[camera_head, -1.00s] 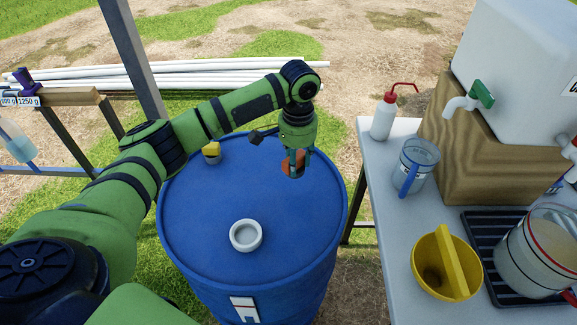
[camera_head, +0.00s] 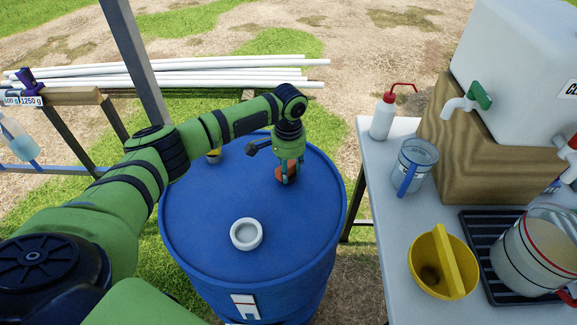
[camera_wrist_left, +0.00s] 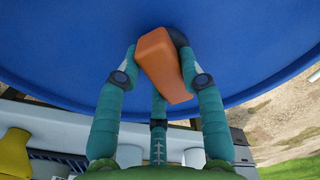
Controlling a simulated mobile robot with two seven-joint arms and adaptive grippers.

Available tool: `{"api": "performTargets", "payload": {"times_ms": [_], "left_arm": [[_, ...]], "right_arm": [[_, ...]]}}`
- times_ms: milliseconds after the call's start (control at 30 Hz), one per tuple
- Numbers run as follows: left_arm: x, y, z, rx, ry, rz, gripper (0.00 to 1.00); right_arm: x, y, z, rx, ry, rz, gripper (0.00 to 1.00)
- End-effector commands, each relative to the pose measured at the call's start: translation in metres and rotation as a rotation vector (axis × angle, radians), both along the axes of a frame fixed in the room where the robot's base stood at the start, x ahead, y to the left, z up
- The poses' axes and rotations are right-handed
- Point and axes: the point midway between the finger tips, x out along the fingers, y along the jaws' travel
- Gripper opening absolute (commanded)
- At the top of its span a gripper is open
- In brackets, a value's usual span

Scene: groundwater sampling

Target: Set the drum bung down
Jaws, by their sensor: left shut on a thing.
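My left gripper (camera_head: 287,172) is shut on the orange drum bung (camera_wrist_left: 163,66), over the far right part of the blue drum's lid (camera_head: 205,205). In the left wrist view the bung is a tilted orange block between the fingers (camera_wrist_left: 158,62), with a dark round part beside it. In the head view the fingers cover most of the bung. It is low over the lid, but I cannot tell whether it touches. A white ring-shaped opening (camera_head: 246,247) is at the near side of the lid. My right gripper is not in view.
A yellow-topped item (camera_head: 214,155) sits at the lid's far left, partly behind my arm. A grey table (camera_head: 385,235) to the right holds a wash bottle (camera_head: 383,118), a clear jug (camera_head: 424,157) and a yellow funnel (camera_head: 428,284). The lid's middle is clear.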

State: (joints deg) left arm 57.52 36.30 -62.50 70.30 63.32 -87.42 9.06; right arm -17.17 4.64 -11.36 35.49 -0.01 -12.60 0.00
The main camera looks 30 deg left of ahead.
Motion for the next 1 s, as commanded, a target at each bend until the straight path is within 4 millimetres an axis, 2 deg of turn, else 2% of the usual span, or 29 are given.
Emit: {"api": "performTargets", "payload": {"times_ms": [33, 67, 367, 533, 1000], "left_arm": [[0.0, 0.0, -0.001, 0.0, 0.0, 0.0, 0.51], [0.0, 0.0, 0.0, 0.0, 0.0, 0.0, 0.63], [0.0, 0.0, 0.0, -0.001, 0.0, 0.0, 0.63], [0.001, -0.001, 0.01, -0.002, -0.002, 0.0, 0.63], [0.0, -0.001, 0.102, -0.002, -0.002, -0.001, 0.63]], "right_arm": [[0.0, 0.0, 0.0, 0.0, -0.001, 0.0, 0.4], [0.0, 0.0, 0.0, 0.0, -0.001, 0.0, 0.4], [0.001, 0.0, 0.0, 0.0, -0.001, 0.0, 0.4], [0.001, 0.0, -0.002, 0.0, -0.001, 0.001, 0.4], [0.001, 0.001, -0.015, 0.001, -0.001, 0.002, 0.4]]}}
